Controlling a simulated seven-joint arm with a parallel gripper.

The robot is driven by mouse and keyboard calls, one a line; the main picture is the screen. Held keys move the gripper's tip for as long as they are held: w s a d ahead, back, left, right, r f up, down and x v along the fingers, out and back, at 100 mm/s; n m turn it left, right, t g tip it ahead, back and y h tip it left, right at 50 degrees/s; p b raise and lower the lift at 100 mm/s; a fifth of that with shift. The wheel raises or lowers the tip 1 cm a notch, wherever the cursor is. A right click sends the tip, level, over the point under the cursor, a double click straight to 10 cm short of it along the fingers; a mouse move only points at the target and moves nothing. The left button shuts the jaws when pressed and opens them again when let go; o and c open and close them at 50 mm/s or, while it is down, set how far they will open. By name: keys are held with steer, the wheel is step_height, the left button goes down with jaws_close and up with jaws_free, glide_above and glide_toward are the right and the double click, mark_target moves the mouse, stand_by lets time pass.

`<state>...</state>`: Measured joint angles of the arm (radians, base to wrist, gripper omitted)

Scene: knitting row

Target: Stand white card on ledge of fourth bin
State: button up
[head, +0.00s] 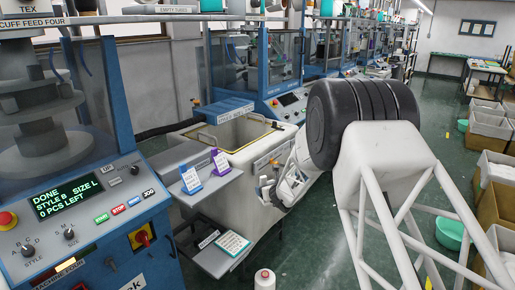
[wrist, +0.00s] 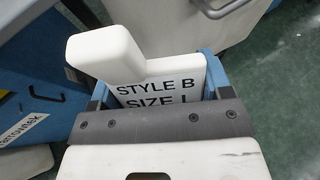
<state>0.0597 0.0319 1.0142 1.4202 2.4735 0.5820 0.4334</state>
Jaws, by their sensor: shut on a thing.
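The white card (wrist: 160,90), printed "STYLE B SIZE L", is held in my gripper (head: 270,191) in front of the grey bar in the wrist view. The card's lower part is hidden. In the head view the gripper hangs low beside the front of a large pale bin (head: 238,133), and the card is too small to make out clearly. I cannot tell whether this is the fourth bin. The bin carries a label on its front wall.
A grey shelf (head: 214,184) left of the bin holds a blue stand (head: 191,180) and a purple stand (head: 220,163) with white cards. A teal-edged card (head: 233,243) lies on a lower shelf. A machine panel (head: 75,200) reads "DONE STYLE B SIZE L".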

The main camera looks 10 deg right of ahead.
steer(key=shift+s+d+f, duration=0.1)
steer(key=shift+s+f, duration=0.35)
steer(key=shift+f, duration=0.05)
steer(key=shift+w+a+r+n+y, duration=0.15)
steer(key=shift+w+a+r, duration=0.05)
steer(key=shift+r, duration=0.25)
steer(key=shift+w+a+r+n+y, duration=0.15)
steer(key=shift+w+r, duration=0.1)
steer(key=shift+r, duration=0.25)
steer(key=shift+w+a+r+n+y, duration=0.1)
steer(key=shift+w+a+r, duration=0.1)
steer(key=shift+r, duration=0.25)
steer(key=w+a+r+n+g+y, duration=0.1)
steer(key=w+a+r+n+y, duration=0.1)
steer(key=r, duration=0.6)
steer(key=w+a+r+n+g+y, duration=0.2)
steer(key=a+r, duration=0.2)
steer(key=r, duration=0.4)
steer(key=shift+w+a+r+n+y, duration=0.15)
steer(key=shift+w+a+n+y, duration=0.1)
steer(key=shift+n+y, duration=0.05)
steer(key=shift+w, duration=0.1)
steer(key=shift+w+a+f, duration=0.2)
steer(key=shift+w+f, duration=0.05)
steer(key=shift+w, duration=2.4)
steer(key=shift+w+a+f, duration=0.25)
steer(key=shift+w, duration=2.35)
steer(key=shift+w+a+f, duration=0.2)
steer(key=shift+w+f, duration=0.05)
steer(key=shift+w, duration=2.4)
